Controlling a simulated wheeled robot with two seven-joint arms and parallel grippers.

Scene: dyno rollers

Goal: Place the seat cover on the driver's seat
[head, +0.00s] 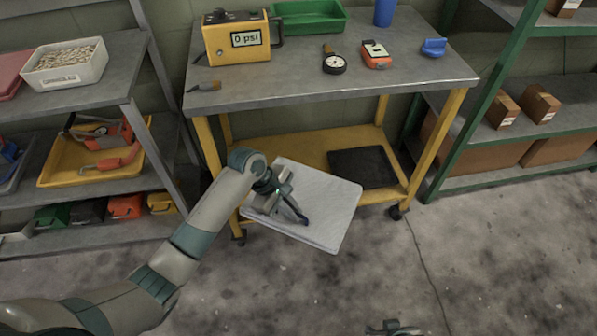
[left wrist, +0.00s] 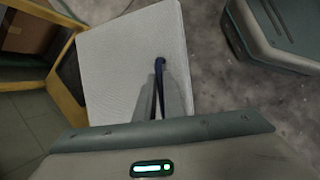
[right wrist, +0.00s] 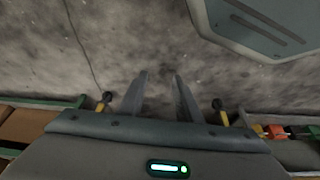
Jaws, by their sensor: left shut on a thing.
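The seat cover (head: 335,205) is a flat, pale grey-white square sheet. My left gripper (head: 302,218) is shut on the seat cover and holds it in front of the yellow cart's lower shelf, over the concrete floor. In the left wrist view the seat cover (left wrist: 120,60) spreads beyond the fingers, with one dark fingertip lying over it. My right gripper (right wrist: 160,85) is open and empty above bare floor; only its top shows at the bottom edge of the head view (head: 393,328). The driver's seat is not visible.
The yellow cart (head: 440,145) carries a yellow 0 psi unit (head: 237,40), a gauge (head: 334,62), an orange meter (head: 376,55) and a green tray (head: 308,18). A black mat (head: 363,168) lies on its lower shelf. Shelving stands on both sides. The floor (head: 480,270) is clear.

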